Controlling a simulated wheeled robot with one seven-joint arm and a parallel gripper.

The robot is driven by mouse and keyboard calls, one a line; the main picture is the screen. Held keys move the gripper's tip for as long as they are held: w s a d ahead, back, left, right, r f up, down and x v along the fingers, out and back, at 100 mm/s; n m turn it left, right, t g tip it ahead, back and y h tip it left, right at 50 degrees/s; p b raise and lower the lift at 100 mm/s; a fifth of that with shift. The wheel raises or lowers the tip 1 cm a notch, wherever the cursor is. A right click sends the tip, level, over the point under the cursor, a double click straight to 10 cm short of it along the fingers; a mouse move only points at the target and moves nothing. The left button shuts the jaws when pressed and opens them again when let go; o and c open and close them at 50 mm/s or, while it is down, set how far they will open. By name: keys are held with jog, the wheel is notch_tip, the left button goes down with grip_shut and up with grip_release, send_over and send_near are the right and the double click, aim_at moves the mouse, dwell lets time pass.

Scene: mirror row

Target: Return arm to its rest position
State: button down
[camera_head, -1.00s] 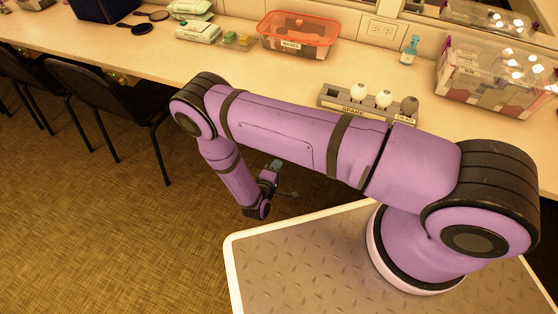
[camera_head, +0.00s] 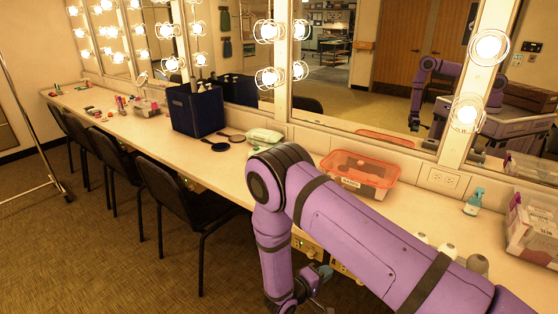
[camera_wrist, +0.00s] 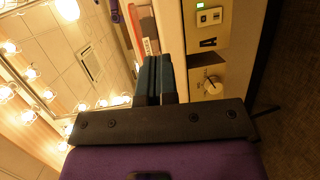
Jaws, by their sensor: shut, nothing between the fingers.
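My purple arm (camera_head: 350,235) reaches across the front of the counter, its elbow raised and its forearm hanging down. My gripper (camera_head: 322,272) is low in front of the counter edge in the head view, partly cut off by the frame bottom. In the wrist view my gripper (camera_wrist: 154,78) shows its two dark teal fingers together, with nothing between them.
The long counter (camera_head: 232,172) holds a navy bin (camera_head: 196,110), a clear red-rimmed box (camera_head: 358,174), a spray bottle (camera_head: 474,202) and a clear bin (camera_head: 533,228). Black chairs (camera_head: 180,195) line its front. Lit mirrors stand behind. A panel with a dial (camera_wrist: 208,84) is near my fingers.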

jog(key=s+d+r+m+g+y, duration=0.1)
jog(key=d+r+m+g, duration=0.2)
jog(key=r, duration=0.8)
jog(key=s+d+r+m+g+y, duration=0.15)
jog(key=d+r+g, duration=0.3)
jog(key=r, duration=0.65)
jog(key=d+r+m+g, duration=0.2)
jog(key=d+r+g, duration=0.15)
jog(key=r, duration=0.75)
jog(key=s+d+r+t+y, duration=0.1)
jog(key=s+r+t+y, duration=0.1)
jog(key=s+r, duration=0.4)
jog(key=s+d+r+t+y, duration=0.2)
jog(key=s+r+y, duration=0.3)
jog(key=s, duration=0.5)
jog(key=s+d+r+m+t+y, duration=0.1)
jog(key=s+r+t+y, duration=0.1)
jog(key=s+r, duration=0.6)
jog(key=shift+d+r+y, duration=0.35)
jog(key=shift+r+y, duration=0.25)
jog(key=shift+y, duration=0.25)
jog(key=shift+s, duration=0.1)
